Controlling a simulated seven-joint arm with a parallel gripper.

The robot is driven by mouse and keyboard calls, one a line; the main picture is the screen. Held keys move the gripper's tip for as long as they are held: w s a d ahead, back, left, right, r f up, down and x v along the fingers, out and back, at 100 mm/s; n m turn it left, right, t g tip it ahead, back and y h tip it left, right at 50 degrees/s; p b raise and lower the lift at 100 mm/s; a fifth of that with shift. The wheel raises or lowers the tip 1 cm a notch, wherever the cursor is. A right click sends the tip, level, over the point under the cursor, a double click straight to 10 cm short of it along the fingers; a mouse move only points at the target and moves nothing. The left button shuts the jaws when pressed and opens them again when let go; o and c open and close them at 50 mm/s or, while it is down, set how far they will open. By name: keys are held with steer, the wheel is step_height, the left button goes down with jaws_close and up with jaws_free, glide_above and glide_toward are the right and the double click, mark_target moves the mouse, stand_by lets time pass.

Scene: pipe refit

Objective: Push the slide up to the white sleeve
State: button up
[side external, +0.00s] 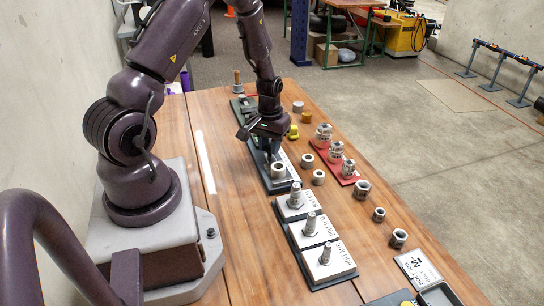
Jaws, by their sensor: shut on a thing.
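My gripper (270,151) points down over a dark grey rail base (290,184) on the wooden table. It is shut on a small dark part, which I take to be the slide; the fingers hide most of it. The white sleeve (278,171) sits on the near part of the same base, just in front of the fingers. From this angle I cannot tell whether the slide and the sleeve touch or a gap lies between them.
White plates with upright bolts (311,224) stand nearer on the table. Loose rings and nuts (362,189) lie to the right, beside a red tray with metal fittings (323,151). A yellow part (293,132) is close to the gripper's right.

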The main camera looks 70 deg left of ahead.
steer(key=shift+d, duration=1.05)
stand_by(1.2)
steer(key=o, duration=0.6)
steer(key=shift+r, duration=0.1)
steer(key=shift+r, duration=2.4)
